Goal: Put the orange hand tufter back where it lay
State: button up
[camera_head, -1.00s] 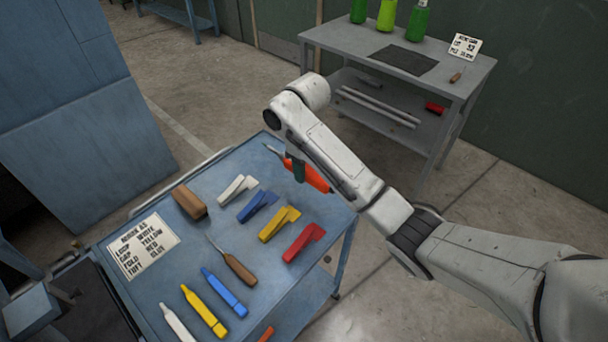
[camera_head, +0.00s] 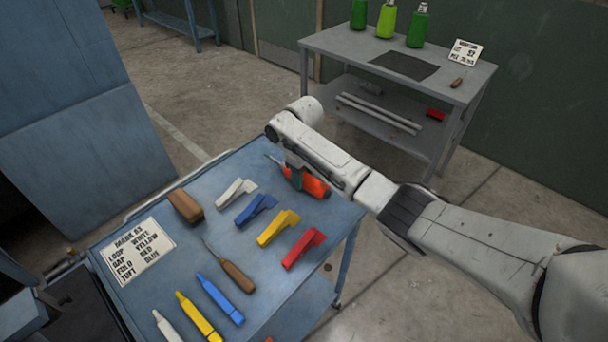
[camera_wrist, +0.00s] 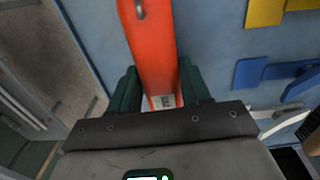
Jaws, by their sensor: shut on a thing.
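The orange hand tufter (camera_head: 312,184) is in my gripper (camera_head: 297,179) at the far right corner of the blue cart top (camera_head: 190,264). In the wrist view the tufter's orange body (camera_wrist: 151,45) runs up between the dark green fingers of my gripper (camera_wrist: 157,88), which are shut on it. In the head view its thin metal tip points left, and my arm hides part of its body. It is over the cart top; I cannot tell whether it touches the surface.
White (camera_head: 236,191), blue (camera_head: 256,209), yellow (camera_head: 279,227) and red (camera_head: 303,248) clips lie in a row nearby. A brown block (camera_head: 186,206), a wooden-handled awl (camera_head: 237,276), markers and a printed card (camera_head: 137,251) share the cart. A grey bench (camera_head: 455,90) with bottles stands behind.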

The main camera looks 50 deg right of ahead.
aim_at(304, 175)
jog(key=shift+f, duration=0.15)
jog(key=o, duration=1.3)
jog(key=shift+c, duration=0.2)
notch_tip(304, 175, up, 12)
jog(key=b, duration=0.1)
